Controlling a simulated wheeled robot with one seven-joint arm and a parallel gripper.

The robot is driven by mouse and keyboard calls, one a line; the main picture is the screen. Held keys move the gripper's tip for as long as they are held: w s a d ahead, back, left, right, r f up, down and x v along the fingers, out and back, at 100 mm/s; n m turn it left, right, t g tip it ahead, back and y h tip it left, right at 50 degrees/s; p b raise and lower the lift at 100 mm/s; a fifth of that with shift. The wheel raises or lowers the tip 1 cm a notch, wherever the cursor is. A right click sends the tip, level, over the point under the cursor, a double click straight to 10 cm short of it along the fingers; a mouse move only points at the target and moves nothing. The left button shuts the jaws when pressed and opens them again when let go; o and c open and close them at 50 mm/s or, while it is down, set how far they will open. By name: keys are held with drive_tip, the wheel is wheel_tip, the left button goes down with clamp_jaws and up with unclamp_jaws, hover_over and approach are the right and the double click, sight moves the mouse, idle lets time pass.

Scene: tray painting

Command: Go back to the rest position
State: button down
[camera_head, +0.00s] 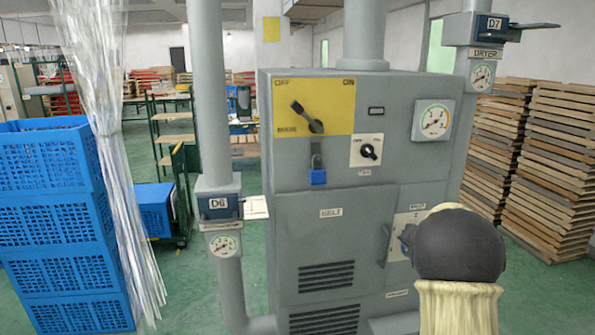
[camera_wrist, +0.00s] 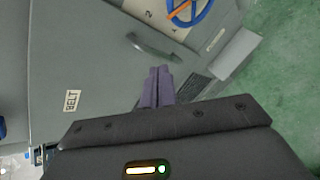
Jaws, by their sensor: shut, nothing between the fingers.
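My gripper (camera_wrist: 159,72) shows in the wrist view with its two purple fingers together and nothing between them. It points toward the front of the grey cabinet (camera_wrist: 80,45), near a door handle (camera_wrist: 153,47) and a blue and orange wheel (camera_wrist: 190,12). I cannot tell the exact gap to the cabinet. In the head view, a dark rounded part of my arm, above a pale sleeve, stands in front of the lower right of the grey cabinet (camera_head: 310,225). My gripper's fingers are not visible there.
Blue crates (camera_head: 60,225) are stacked at the left, beside a clear plastic curtain (camera_head: 100,130). A grey pipe (camera_head: 208,90) stands left of the cabinet. Stacked wooden trays (camera_head: 550,170) stand at the right. Green floor (camera_head: 530,295) is open at the lower right.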

drive_tip(key=s+a+m+g+p, duration=0.2)
drive_tip(key=s+a+m, duration=0.3)
drive_tip(key=s+m, duration=0.4)
drive_tip(key=s+a+m+g+p, duration=0.3)
drive_tip(key=s+a+m, duration=0.3)
drive_tip(key=s, duration=0.8)
drive_tip(key=s+a+m+g+p, duration=0.2)
drive_tip(key=s+a+m, duration=0.3)
drive_tip(key=s+m, duration=0.6)
drive_tip(key=shift+s+a+f+m+g+p, duration=0.15)
drive_tip(key=shift+s+a+m+g+p, duration=0.2)
drive_tip(key=shift+m+g, duration=0.6)
